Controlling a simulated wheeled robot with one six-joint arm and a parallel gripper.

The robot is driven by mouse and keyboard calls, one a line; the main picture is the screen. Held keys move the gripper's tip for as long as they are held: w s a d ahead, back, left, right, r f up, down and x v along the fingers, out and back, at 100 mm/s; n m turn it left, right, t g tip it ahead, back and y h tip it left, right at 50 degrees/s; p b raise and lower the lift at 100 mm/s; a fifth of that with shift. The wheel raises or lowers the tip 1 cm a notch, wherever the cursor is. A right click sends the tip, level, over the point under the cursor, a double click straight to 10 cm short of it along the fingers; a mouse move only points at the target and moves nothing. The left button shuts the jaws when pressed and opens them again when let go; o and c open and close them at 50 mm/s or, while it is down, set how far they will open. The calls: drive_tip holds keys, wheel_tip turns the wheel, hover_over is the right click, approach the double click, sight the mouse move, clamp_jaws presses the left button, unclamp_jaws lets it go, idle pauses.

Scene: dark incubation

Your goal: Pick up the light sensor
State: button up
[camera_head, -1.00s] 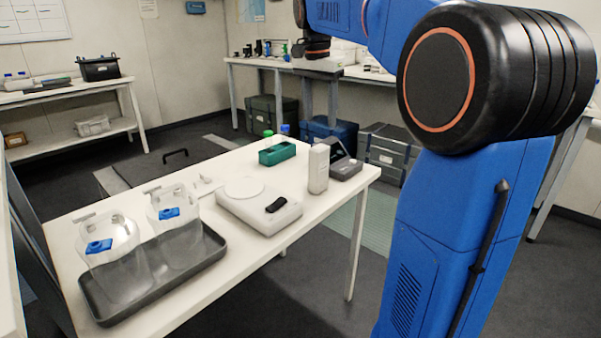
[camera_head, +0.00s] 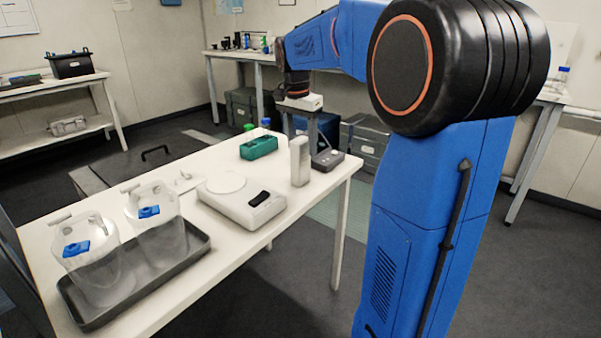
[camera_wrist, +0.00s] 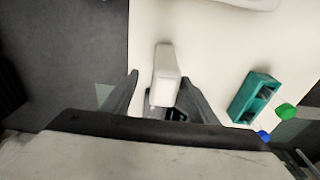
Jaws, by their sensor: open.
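No label I can read marks the light sensor. A small dark grey device (camera_head: 328,161) lies near the table's far right corner, its back partly hidden by my gripper. An upright white block (camera_head: 299,162) stands just left of it. My gripper (camera_head: 312,135) points down behind these two. In the wrist view my gripper (camera_wrist: 159,80) is open, with dark fingers apart. The white block (camera_wrist: 165,76) shows between the fingers there, and I cannot tell whether they touch it. Part of a dark item (camera_wrist: 178,114) shows below the block.
A green rack (camera_head: 259,148) stands left of my gripper, near green and blue caps. Two clear jars stand in a dark tray (camera_head: 205,257). The table (camera_head: 225,256) has bare room along its front.

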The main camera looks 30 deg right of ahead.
sight(301, 156)
drive_tip(key=shift+w+d+f, duration=0.1)
drive_tip(key=shift+w+f, duration=0.05)
drive_tip(key=shift+f, duration=0.7)
drive_tip(key=shift+w+d+f, duration=0.1)
drive_tip(key=shift+w+f, duration=0.05)
drive_tip(key=shift+f, duration=0.7)
drive_tip(key=shift+w+d+f, duration=0.1)
drive_tip(key=shift+w+f, duration=0.05)
drive_tip(key=shift+f, duration=0.7)
clamp_jaws()
